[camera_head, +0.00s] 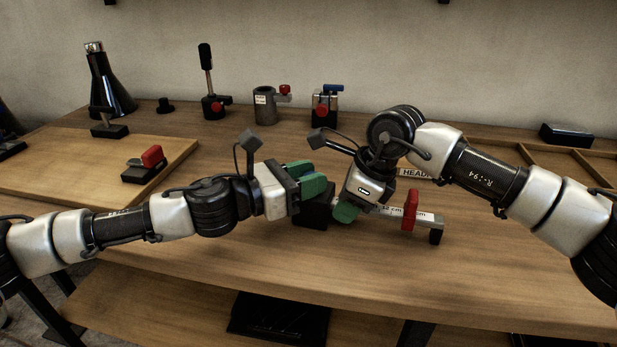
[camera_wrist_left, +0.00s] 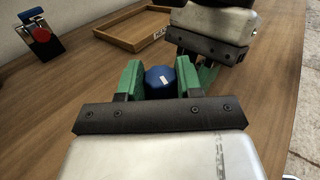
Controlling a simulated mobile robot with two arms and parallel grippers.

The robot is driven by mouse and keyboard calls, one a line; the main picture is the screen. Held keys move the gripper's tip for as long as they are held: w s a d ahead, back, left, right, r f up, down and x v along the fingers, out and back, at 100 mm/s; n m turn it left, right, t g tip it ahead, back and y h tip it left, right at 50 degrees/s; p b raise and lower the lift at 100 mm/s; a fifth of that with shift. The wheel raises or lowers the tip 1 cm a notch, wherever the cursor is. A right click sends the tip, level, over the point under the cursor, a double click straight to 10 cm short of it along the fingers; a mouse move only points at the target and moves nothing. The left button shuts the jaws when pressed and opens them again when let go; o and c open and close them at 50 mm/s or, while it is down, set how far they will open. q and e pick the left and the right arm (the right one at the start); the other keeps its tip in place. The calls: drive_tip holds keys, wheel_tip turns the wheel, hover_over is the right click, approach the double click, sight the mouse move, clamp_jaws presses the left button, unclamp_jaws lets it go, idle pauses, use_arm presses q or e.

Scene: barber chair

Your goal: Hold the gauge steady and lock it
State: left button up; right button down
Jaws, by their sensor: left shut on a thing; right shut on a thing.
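The gauge lies near the table's front edge in the head view. It has a dark block (camera_head: 314,214), a pale rail (camera_head: 385,210) printed with cm marks, an upright red piece (camera_head: 410,210) and a black end foot (camera_head: 436,237). My left gripper (camera_head: 312,181) is above the dark block. In the left wrist view its green fingers are shut on a blue knob (camera_wrist_left: 161,82) with a white mark. My right gripper (camera_head: 347,211) points down and is shut on the gauge by the rail, close beside the left one. Its exact contact is hidden.
At the back stand a black flask-like bottle (camera_head: 107,85), a lever clamp (camera_head: 212,90), a grey cup-like fixture (camera_head: 265,105) and a blue-handled block (camera_head: 326,105). A wooden board (camera_head: 60,165) holds a red-topped block (camera_head: 150,160). An open divided tray (camera_head: 545,160) is at right.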

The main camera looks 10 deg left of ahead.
use_arm(q)
drive_tip(key=m+g+h, duration=0.1)
drive_tip(key=g, duration=0.1)
drive_tip(key=m+g+h, duration=0.1)
drive_tip(key=m+g, duration=0.1)
drive_tip(key=m+g+h, duration=0.1)
drive_tip(key=g, duration=0.1)
drive_tip(key=shift+w+a+m, duration=0.15)
drive_tip(key=shift+w+m, duration=0.15)
drive_tip(key=m+g, duration=0.2)
drive_tip(key=g, duration=0.1)
drive_tip(key=m+g+h, duration=0.1)
drive_tip(key=m+g, duration=0.1)
drive_tip(key=g, duration=0.1)
drive_tip(key=shift+w+g, duration=0.15)
drive_tip(key=shift+g, duration=0.15)
drive_tip(key=shift+m+g, duration=0.3)
drive_tip(key=shift+g, duration=0.1)
drive_tip(key=o, duration=0.9)
drive_tip(key=a, duration=0.8)
drive_tip(key=w+a, duration=0.1)
drive_tip(key=a, duration=0.3)
